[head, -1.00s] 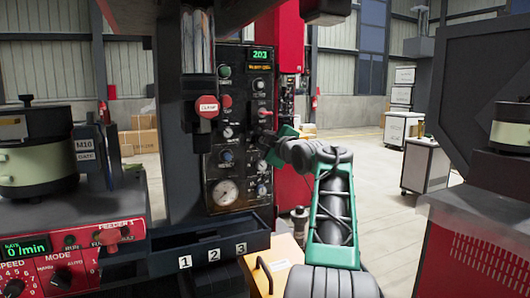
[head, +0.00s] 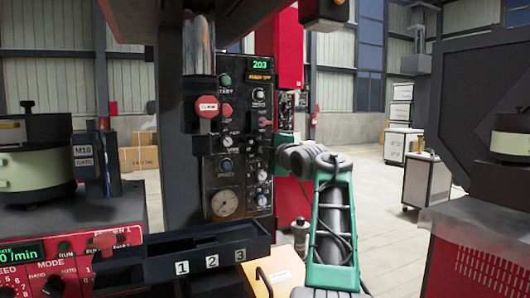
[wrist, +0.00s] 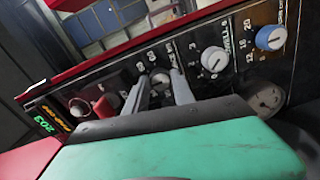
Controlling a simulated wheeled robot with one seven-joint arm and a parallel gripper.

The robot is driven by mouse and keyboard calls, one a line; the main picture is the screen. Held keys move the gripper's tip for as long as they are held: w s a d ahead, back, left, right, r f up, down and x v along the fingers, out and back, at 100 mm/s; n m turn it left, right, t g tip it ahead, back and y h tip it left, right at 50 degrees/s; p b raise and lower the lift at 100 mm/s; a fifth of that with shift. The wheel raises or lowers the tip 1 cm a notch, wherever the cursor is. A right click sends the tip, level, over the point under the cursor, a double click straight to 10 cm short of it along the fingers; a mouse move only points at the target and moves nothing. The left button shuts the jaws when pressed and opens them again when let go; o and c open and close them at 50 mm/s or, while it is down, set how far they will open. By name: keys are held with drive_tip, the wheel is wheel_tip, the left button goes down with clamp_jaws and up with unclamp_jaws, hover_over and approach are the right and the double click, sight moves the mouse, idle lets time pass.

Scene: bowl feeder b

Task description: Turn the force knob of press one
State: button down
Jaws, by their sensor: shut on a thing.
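The press control panel (head: 239,135) stands upright behind the tray, with a green 203 display (head: 261,65). My gripper (wrist: 160,88) is at the panel's right column, its two grey fingers on either side of a small grey knob (wrist: 161,77), shut on it. Its label is partly covered by the fingers and cannot be read fully. In the wrist view a white dwell knob (wrist: 214,59) and a blue knob (wrist: 270,38) sit to the right, and a red switch (wrist: 104,106) to the left. In the head view my gripper (head: 270,143) hides the held knob.
A red push button (head: 207,107) sticks out left of the panel. A black tray (head: 188,250) numbered 1, 2, 3 lies below. A feeder (head: 75,250) stands at left and a dark machine (head: 480,110) at right.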

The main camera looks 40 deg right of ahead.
drive_tip(key=c, duration=1.1)
unclamp_jaws()
drive_tip(key=shift+o, duration=0.2)
drive_tip(key=b+v, duration=0.1)
drive_tip(key=v, duration=0.6)
drive_tip(key=shift+s, duration=0.35)
drive_tip(key=shift+s+a, duration=0.1)
